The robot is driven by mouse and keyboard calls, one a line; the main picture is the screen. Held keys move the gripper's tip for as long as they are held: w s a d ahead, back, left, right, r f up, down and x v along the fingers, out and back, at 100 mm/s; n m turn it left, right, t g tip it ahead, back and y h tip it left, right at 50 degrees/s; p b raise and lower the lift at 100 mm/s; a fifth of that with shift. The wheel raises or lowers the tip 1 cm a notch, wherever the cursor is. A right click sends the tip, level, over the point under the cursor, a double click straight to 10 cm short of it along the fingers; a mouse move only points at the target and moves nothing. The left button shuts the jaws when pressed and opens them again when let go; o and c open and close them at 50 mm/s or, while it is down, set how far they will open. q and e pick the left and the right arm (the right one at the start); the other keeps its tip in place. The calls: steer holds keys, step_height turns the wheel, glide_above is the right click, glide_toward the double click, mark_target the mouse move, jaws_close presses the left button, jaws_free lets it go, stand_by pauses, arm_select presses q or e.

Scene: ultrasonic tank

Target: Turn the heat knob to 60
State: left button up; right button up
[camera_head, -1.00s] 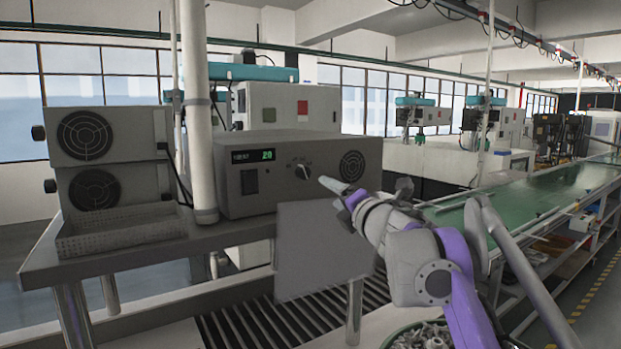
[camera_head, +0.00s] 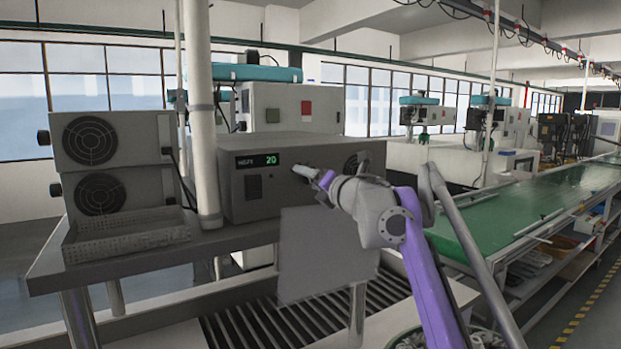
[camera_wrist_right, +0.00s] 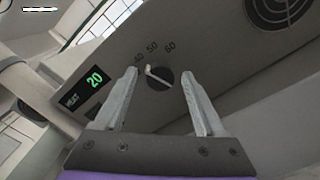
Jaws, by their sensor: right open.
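The heat knob (camera_wrist_right: 158,77) is a dark round dial with a light pointer on the front of the grey control box (camera_head: 232,190). Marks 50 and 60 and a partly covered one show above it in the right wrist view. The green display (camera_wrist_right: 95,78) reads 20; it also shows in the head view (camera_head: 271,160). My right gripper (camera_wrist_right: 162,88) is open, its two fingers on either side of the knob with gaps between. In the head view my right gripper (camera_head: 308,173) hides the knob. Whether the fingertips touch the panel is unclear. My left gripper is not in view.
A fan grille (camera_wrist_right: 280,12) is on the panel to the right of the knob. A white vertical pipe (camera_head: 199,120) stands at the box's left. A perforated tray (camera_head: 125,243) and two fan units (camera_head: 120,140) are farther left on the bench.

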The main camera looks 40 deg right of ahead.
jaws_close()
stand_by(0.4)
steer(key=shift+m, duration=0.3)
steer(key=m+p, duration=0.1)
steer(key=m, duration=0.1)
steer(key=shift+r+m, duration=0.1)
steer(key=shift+m, duration=0.2)
steer(key=m, duration=0.3)
steer(key=shift+m, duration=0.3)
steer(key=m, duration=0.4)
steer(key=shift+p, duration=0.3)
steer(key=shift+m, duration=2.4)
